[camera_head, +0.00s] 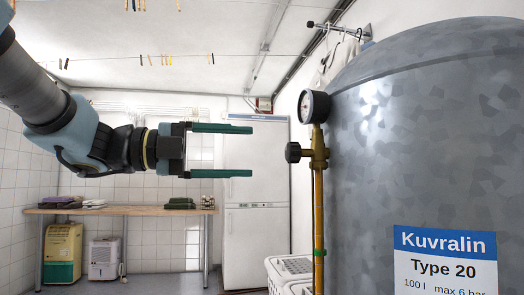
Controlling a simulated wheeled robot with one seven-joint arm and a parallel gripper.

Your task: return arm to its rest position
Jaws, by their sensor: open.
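My gripper (222,151) is at the end of my arm, which reaches in from the left of the head view. Its two green fingers point right and are spread apart with nothing between them. The fingertips are left of the pressure gauge (314,106) and the black valve knob (293,152), with a visible gap in the picture. How far apart they are in depth I cannot tell.
A large grey metal tank (430,140) fills the right side, with a yellow pipe (319,215) beside it. Behind are a white fridge-freezer (256,190), a wooden table (125,211) with folded cloths, and a white basket (290,268). Clothespins hang overhead.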

